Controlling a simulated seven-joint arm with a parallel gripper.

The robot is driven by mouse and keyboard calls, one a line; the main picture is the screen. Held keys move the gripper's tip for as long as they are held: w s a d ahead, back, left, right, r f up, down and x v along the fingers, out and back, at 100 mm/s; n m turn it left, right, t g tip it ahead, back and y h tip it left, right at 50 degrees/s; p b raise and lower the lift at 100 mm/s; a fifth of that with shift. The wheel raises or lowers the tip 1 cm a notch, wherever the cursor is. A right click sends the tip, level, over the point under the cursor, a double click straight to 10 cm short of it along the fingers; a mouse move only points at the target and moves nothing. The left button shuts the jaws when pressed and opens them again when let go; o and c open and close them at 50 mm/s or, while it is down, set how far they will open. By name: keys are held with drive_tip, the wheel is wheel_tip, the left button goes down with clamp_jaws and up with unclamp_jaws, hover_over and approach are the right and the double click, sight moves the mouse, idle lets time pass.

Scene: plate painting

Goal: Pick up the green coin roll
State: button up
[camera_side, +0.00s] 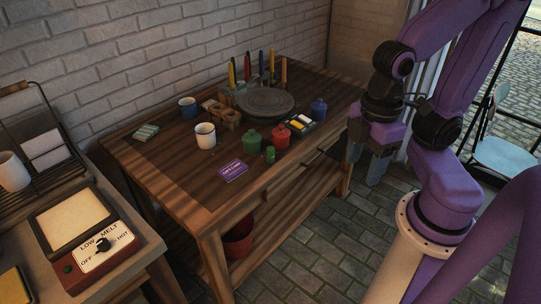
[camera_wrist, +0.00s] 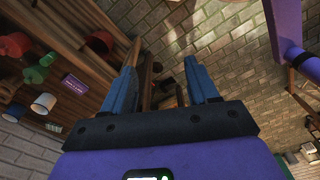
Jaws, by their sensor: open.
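A small green cylinder, which looks like the green coin roll (camera_side: 270,155), stands near the front edge of the wooden table, just in front of the green lidded pot (camera_side: 252,140) and the red lidded pot (camera_side: 281,137). My gripper (camera_side: 364,170) hangs past the table's right end, well to the right of the roll, with its fingers apart and nothing between them. In the wrist view my gripper's (camera_wrist: 160,68) two blue fingers are spread.
Upright tools stand behind. A melt plate (camera_side: 75,219) is front left.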

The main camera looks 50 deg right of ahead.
drive_tip(key=w+a+r+m+t+y, duration=0.2)
drive_tip(key=w+a+m+y, duration=0.1)
drive_tip(key=w, duration=0.6)
drive_tip(key=r+m+t+h, duration=0.2)
drive_tip(key=m+t+h, duration=0.1)
drive_tip(key=m+t, duration=0.75)
hover_over(270, 155)
drive_tip(key=s+d, duration=0.1)
drive_tip(key=s, duration=0.4)
wheel_tip(270, 155, down, 27)
drive_tip(key=n, duration=0.1)
drive_tip(key=shift+t, duration=0.45)
drive_tip(key=shift+x, duration=4.05)
drive_tip(key=shift+d, duration=0.15)
clamp_jaws()
